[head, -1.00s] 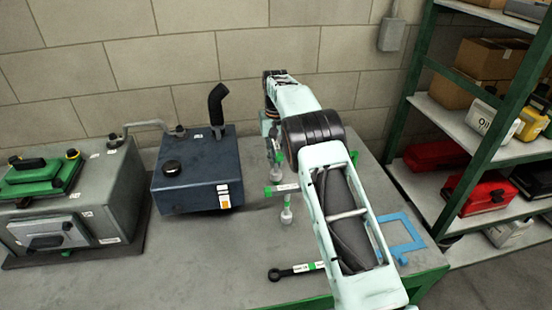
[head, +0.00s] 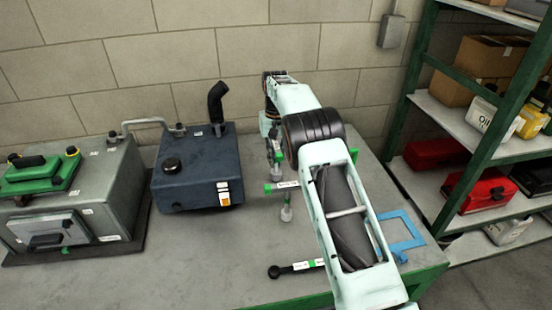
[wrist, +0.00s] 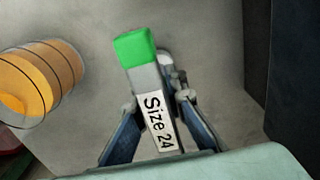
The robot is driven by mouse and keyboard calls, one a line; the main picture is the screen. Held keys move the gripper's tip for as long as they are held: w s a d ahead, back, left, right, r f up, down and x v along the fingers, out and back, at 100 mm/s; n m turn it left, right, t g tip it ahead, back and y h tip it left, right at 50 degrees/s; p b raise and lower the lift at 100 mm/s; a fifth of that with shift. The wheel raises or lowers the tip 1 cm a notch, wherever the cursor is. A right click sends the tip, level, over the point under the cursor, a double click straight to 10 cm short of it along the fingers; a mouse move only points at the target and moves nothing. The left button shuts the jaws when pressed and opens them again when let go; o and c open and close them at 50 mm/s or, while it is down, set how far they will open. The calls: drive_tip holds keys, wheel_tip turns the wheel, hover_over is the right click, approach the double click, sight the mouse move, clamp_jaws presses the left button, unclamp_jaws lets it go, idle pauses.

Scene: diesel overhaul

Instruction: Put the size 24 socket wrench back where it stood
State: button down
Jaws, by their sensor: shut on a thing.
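The size 24 socket wrench (wrist: 157,122) has a green end and a white label reading "Size 24" in the wrist view. My gripper (wrist: 158,106) is shut on it, with a blue finger on each side of the label. In the head view the wrench (head: 286,186) shows its bar roughly level, green end to the left, and its socket end pointing down. I cannot tell whether the socket end touches the bench. My arm hides the bar's right side.
A blue square outline (head: 408,243) lies on the grey bench (head: 215,265), right of my arm. A dark blue tank (head: 195,178) stands left. The wrist view shows an orange cylinder (wrist: 42,80). A shelf rack (head: 480,150) stands right.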

sight(276, 144)
drive_tip(key=shift+f+b, duration=0.3)
drive_tip(key=shift+f, duration=0.45)
drive_tip(key=c, duration=1.3)
unclamp_jaws()
wheel_tip(276, 144, up, 7)
drive_tip(key=p, duration=0.5)
drive_tip(key=shift+r, duration=1)
